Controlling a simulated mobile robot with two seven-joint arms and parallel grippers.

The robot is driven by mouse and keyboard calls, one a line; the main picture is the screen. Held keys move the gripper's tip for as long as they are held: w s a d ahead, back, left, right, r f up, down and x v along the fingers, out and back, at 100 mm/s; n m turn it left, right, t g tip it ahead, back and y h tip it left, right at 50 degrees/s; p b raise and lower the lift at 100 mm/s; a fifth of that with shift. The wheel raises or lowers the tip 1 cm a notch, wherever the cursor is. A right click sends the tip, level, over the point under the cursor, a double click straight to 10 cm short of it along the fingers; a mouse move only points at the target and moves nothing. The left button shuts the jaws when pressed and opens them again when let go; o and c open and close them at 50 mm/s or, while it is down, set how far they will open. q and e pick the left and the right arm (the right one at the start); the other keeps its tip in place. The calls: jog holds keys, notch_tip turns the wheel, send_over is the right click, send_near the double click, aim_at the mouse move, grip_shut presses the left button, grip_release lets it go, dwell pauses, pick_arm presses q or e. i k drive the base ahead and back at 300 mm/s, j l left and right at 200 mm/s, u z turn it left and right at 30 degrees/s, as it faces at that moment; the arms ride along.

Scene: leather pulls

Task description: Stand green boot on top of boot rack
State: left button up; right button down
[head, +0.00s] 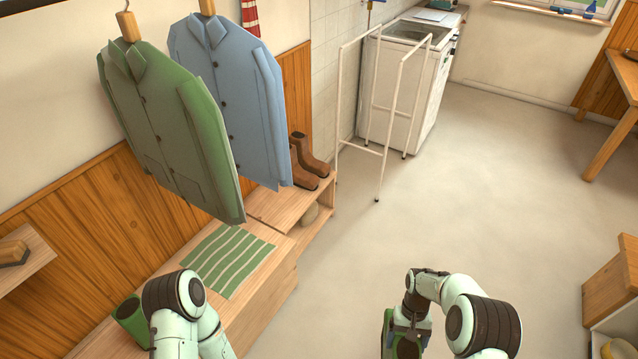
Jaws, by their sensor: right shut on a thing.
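The green boot (387,322) is in my right gripper (405,340) at the bottom of the head view. Only narrow green parts of it show around the gripper, and the frame edge cuts it off. My right gripper is shut on it, held out over the floor side, apart from the rack. The wooden boot rack (262,209) stands along the left wall, at the far end of the bench. A pair of brown boots (308,165) stands upright on its top. My left arm shows at the lower left, but its gripper is not in view.
A green striped mat (228,262) lies on the wooden bench, with a green object (130,318) nearer, partly behind my left arm. A green jacket (170,130) and a blue jacket (235,95) hang above. A white frame (382,120) stands beyond the rack. The middle floor is clear.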

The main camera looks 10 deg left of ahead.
aim_at(268, 210)
jog(key=i+l+z, duration=0.15)
jog(key=i+z, duration=0.55)
jog(key=i+l+u, duration=0.2)
jog(key=i, duration=0.3)
jog(key=i+u, duration=0.2)
jog(key=i, duration=0.25)
jog(key=i+l+u, duration=0.1)
jog(key=i+u, duration=0.15)
jog(key=u, duration=0.2)
jog(key=i+l+u, duration=0.2)
jog(key=u, duration=0.25)
jog(key=i+u, duration=0.15)
jog(key=u, duration=0.3)
jog(key=i+l+u, duration=0.1)
jog(key=u, duration=0.35)
jog(key=i+l+u, duration=0.1)
jog(key=u, duration=0.35)
jog(key=i+l+u, duration=0.1)
jog(key=l+u, duration=0.2)
jog(key=u, duration=0.15)
jog(key=i+l+u, duration=0.15)
jog(key=u, duration=0.3)
jog(key=i+l+u, duration=0.2)
jog(key=u, duration=0.2)
jog(key=i+l+u, duration=0.25)
jog(key=l, duration=0.15)
